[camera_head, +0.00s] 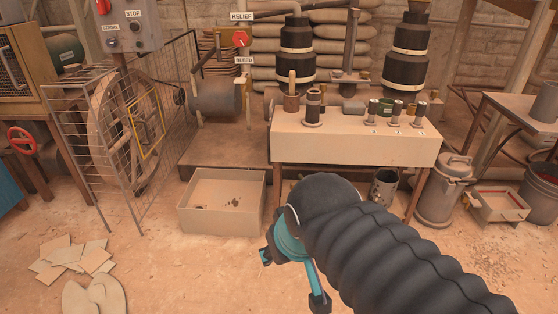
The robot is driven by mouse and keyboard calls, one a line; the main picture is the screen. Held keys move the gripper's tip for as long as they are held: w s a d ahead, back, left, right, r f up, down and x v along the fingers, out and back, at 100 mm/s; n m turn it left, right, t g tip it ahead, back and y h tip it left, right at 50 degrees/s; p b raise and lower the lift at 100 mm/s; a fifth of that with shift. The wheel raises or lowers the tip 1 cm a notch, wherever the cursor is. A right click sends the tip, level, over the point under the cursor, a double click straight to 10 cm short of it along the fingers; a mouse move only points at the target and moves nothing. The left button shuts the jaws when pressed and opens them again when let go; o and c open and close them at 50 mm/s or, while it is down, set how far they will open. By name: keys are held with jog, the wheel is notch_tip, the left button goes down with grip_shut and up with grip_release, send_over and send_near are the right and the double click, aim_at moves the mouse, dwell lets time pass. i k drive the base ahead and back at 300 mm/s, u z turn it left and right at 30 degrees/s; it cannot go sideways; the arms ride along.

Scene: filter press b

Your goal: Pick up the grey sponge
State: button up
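A small grey block (353,106), which looks like the grey sponge, lies on the work table (350,146), towards the back of its top. It sits between a dark cylinder with a flange and a green round item. My gripper (292,279) is in front of the table, low in the picture, pointing down and left over the floor. Its two dark-tipped teal fingers are spread apart with nothing seen between them. It is well away from the grey block. My black ribbed arm sleeve hides part of the table's front and the floor.
On the table stand a brown pot (291,103) with a handle, a dark flanged cylinder (313,107) and several metal-topped pegs (395,113). A beige box (222,202) stands on the floor at left. A lidded metal can (455,188) stands right. A wire cage guards a wheel.

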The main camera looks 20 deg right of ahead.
aim_at(348, 107)
jog(key=z, duration=0.4)
jog(key=i, duration=1.05)
jog(key=z, duration=0.5)
